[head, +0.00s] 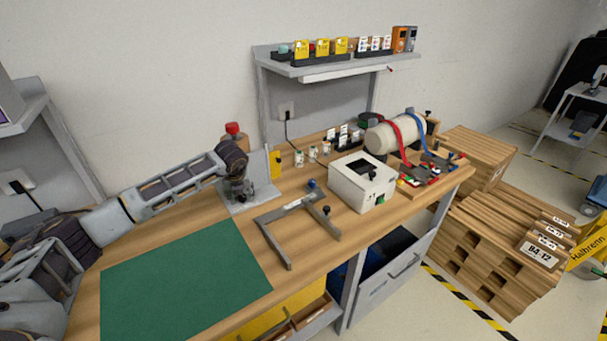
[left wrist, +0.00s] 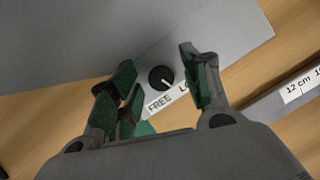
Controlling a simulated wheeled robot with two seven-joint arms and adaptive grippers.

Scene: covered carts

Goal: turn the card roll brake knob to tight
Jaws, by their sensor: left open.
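The black round knob (left wrist: 161,78) with a white pointer mark sits on a grey plate in the left wrist view. The plate carries a white label strip (left wrist: 166,100) reading "FREE" and, partly hidden by a finger, "LO". The pointer slants to the lower right, toward the label. My left gripper (left wrist: 160,86) is open, its green-padded fingers on either side of the knob in the picture; I cannot tell whether they touch it. In the head view my left gripper (head: 238,193) points down over the grey stand (head: 262,168), hiding the knob. My right gripper is not in view.
A red-topped brown cylinder (head: 233,129) stands behind my left wrist. A grey angled frame (head: 290,208), a white box (head: 362,184) and a strapped roll (head: 390,136) lie to the right. A green mat (head: 185,285) covers the front left. A shelf (head: 335,66) hangs above.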

